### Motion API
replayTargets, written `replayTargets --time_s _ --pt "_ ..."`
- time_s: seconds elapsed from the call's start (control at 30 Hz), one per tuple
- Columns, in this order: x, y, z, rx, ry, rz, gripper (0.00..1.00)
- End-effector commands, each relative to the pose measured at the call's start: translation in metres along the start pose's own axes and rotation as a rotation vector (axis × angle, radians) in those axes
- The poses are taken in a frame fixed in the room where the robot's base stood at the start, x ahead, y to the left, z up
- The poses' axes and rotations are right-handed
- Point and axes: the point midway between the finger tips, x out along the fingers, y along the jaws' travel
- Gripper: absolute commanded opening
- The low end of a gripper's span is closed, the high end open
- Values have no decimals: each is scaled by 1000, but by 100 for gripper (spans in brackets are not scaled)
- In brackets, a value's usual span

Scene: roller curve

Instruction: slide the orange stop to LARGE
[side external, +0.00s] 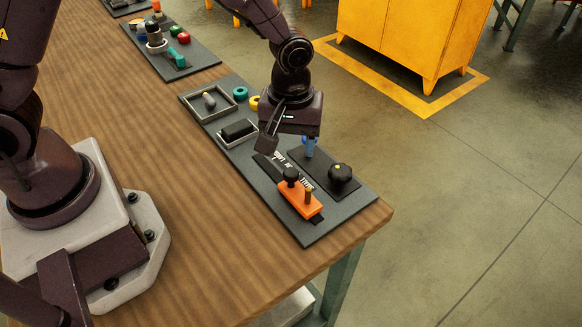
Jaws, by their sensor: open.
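The orange stop (300,199) sits at the near right end of a dark slide track (263,164) on a grey panel. It carries a dark round knob and a short brass-coloured post. White lettering (281,157) runs beside the track, but it is too small to read surely, so I cannot tell which end is LARGE. My gripper (288,143) is open and empty, above the panel and up-left of the stop, apart from it. One finger shows at its left; the other is hard to make out.
A black plate with a black dial (341,173) lies right of the stop. A blue part (309,146) shows just under my gripper. A black block (238,130), a small tray (208,103) and teal and yellow rings lie farther back. Bare wooden table (190,200) lies left of the panel.

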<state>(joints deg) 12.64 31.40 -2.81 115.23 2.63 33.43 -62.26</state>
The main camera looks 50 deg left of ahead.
Motion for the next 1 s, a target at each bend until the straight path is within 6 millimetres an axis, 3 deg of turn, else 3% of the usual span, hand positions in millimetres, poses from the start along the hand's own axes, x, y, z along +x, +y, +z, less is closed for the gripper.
replayTargets --time_s 0.1,0.33,0.77,0.87,1.0 --pt "27 -1 1 0 -4 -4 56" --pt "62 0 0 0 -2 -2 56" --pt "72 0 0 0 0 1 56" --pt "72 0 0 0 0 1 38" --pt "72 0 0 1 0 1 6"
